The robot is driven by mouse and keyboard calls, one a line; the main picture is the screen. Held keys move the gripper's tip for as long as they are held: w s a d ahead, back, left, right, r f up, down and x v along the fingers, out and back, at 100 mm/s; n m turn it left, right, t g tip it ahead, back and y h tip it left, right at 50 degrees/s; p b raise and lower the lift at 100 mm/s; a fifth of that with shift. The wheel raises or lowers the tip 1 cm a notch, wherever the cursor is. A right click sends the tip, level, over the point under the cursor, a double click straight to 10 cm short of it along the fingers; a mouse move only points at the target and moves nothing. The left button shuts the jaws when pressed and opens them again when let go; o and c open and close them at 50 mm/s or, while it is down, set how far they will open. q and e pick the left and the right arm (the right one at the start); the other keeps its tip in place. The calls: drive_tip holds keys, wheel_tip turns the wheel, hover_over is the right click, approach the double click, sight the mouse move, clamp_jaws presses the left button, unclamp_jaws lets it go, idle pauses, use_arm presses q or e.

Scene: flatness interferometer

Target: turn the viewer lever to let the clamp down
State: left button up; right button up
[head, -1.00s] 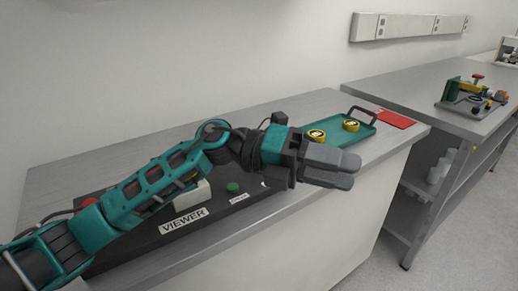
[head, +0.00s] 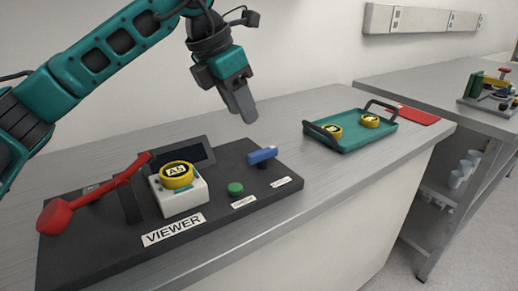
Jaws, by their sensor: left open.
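The viewer is a dark base (head: 110,259) with a VIEWER label on the near bench. A blue lever handle (head: 262,155) stands on a short post at its right end. A red arm (head: 98,190) with a round red end slopes across a dark upright on the left, its tip above and left of a yellow-rimmed round piece (head: 177,175). That piece sits on a white block (head: 183,198). A green button (head: 235,188) lies between block and lever. My left gripper (head: 243,113) is open and empty, pointing down above and left of the blue lever, apart from it. My right gripper is out of view.
A dark screen (head: 196,155) stands behind the white block. A green tray (head: 353,142) with two yellow round pieces and a red mat (head: 412,115) lie right of the viewer. Bare bench separates viewer and tray. Another bench with a device (head: 490,92) stands further right.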

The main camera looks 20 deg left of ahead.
sight(261, 151)
use_arm(q)
drive_tip(key=b+x, duration=0.1)
drive_tip(key=x, duration=0.9)
drive_tip(key=shift+d+f, duration=0.15)
drive_tip(key=shift+f, duration=0.25)
drive_tip(key=shift+c, duration=0.4)
clamp_jaws()
